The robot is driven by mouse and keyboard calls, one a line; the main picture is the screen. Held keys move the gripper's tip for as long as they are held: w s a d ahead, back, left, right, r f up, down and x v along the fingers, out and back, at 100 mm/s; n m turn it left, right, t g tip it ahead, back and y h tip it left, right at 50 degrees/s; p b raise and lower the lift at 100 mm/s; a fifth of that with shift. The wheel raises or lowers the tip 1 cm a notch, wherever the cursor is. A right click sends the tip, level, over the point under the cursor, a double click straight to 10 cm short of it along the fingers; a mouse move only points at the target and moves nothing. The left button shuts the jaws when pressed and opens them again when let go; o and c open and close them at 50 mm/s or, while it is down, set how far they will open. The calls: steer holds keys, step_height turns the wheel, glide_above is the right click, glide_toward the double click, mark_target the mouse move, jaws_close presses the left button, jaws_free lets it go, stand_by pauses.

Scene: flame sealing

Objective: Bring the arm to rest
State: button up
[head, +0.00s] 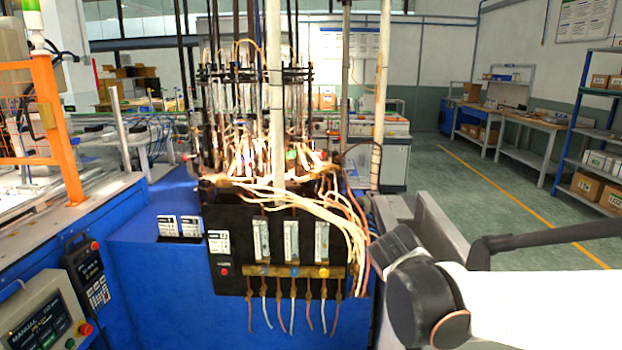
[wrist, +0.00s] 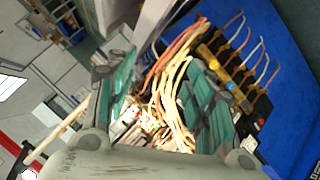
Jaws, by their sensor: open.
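My gripper (wrist: 162,75) shows in the wrist view with its two teal-padded fingers spread apart. Nothing is held between them. Behind the gap are the cables and glowing burner area of the flame sealing machine (wrist: 185,70), apparently beyond the fingers. In the head view my white arm with dark joints reaches in from the lower right. It lies to the right of the machine's black front panel (head: 240,245). I cannot make out the fingers in the head view.
The machine stands on a blue base (head: 150,262), with loose hoses (head: 345,225) on its right side. A control screen (head: 45,318) and an orange guard frame (head: 55,130) are at left. Open green floor (head: 480,200) lies behind right, before workbenches and a blue shelf (head: 577,125).

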steer(key=s+f+m+g+y, duration=0.1)
steer(key=s+m, duration=0.1)
steer(key=s, duration=1)
steer(key=s+d+f+m+g+y, duration=0.1)
steer(key=s+f+m+g+y, duration=0.1)
steer(key=s, duration=1.1)
steer(key=shift+s+m+y, duration=0.3)
steer(key=shift+d, duration=0.1)
